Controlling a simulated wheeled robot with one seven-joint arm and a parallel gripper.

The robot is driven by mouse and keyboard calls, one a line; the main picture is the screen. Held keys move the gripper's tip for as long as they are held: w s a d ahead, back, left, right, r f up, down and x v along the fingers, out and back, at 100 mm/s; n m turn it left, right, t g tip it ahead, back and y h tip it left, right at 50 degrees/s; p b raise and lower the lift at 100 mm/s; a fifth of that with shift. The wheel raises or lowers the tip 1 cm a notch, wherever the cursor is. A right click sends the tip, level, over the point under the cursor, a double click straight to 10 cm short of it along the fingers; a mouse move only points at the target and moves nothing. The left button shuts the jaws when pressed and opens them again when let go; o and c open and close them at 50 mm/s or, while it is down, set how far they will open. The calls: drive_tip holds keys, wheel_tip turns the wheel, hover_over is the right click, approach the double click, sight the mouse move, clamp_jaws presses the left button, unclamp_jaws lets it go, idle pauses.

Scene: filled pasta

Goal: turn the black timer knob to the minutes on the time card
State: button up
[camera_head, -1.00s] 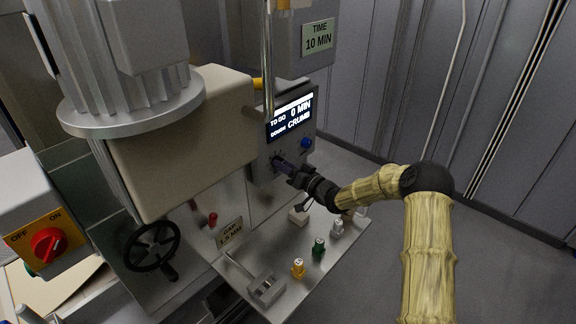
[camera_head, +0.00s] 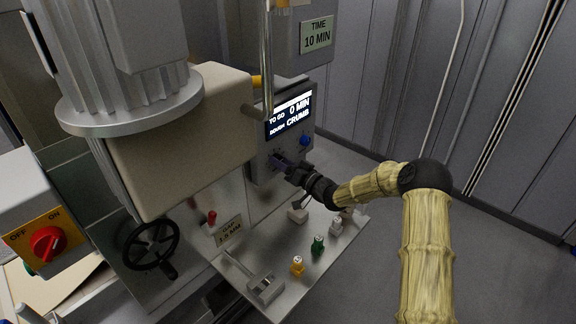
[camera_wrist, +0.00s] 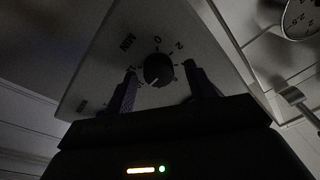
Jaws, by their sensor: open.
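The black timer knob (camera_wrist: 158,70) shows in the wrist view on a grey panel, with a dial marked "MIN", "0" and "2" around it. My gripper (camera_wrist: 160,88) is open, with one finger on each side of the knob's lower part; I cannot tell whether they touch it. In the head view my gripper (camera_head: 277,161) is at the lower part of the control box (camera_head: 262,165) and hides the knob. The time card (camera_head: 317,35) reads "TIME 10 MIN". The display (camera_head: 290,112) reads "TO GO 0 MIN" and "DOUGH CRUMB".
Below, a metal shelf (camera_head: 275,303) carries several small coloured pieces and a "GAP 1.5 MM" card (camera_head: 229,232). A vertical metal rod (camera_head: 267,60) stands left of the display.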

drive_tip(key=shift+s+d+f, duration=0.1)
drive_tip(key=b+v, duration=0.1)
drive_tip(key=v, duration=1.6)
